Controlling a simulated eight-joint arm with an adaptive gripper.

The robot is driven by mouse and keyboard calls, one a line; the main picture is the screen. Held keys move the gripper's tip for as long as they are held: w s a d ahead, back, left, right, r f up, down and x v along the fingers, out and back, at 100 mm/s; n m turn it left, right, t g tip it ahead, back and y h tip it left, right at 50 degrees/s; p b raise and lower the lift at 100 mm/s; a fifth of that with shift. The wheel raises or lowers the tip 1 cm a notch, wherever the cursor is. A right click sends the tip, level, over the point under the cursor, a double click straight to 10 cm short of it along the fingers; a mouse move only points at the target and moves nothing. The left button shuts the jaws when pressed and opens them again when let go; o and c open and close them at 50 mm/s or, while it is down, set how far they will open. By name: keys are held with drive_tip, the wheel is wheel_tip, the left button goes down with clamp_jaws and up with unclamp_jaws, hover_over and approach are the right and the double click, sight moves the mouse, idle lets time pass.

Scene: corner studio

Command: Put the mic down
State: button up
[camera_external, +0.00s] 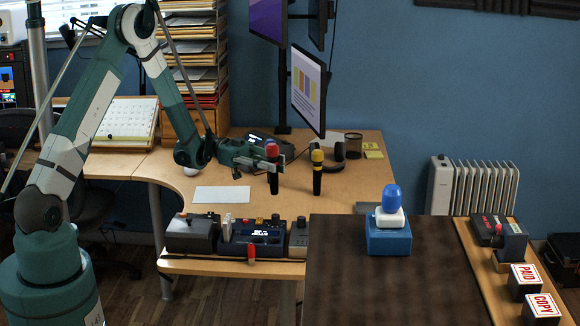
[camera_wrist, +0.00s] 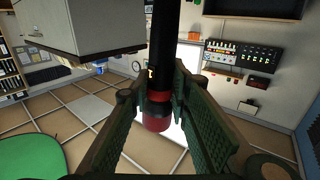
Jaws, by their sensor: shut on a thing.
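A black mic with a red head (camera_external: 272,150) is held upright between the fingers of my gripper (camera_external: 270,164), over the wooden desk (camera_external: 222,174). My gripper is shut on it just below the head. In the wrist view, my gripper (camera_wrist: 160,88) has a green finger on each side of the mic (camera_wrist: 157,122), with its red head toward the camera and its black handle stretching away. I cannot tell whether its lower end touches the desk.
A white sheet (camera_external: 222,196) lies left of the held mic. Consoles (camera_external: 252,237) line the desk's front edge. Headphones (camera_external: 339,151) and a dark mesh cup (camera_external: 353,145) stand behind. A monitor (camera_external: 308,92) overhangs the back. A blue-topped object (camera_external: 390,220) stands on the dark table at right.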

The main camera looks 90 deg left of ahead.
idle(0.5)
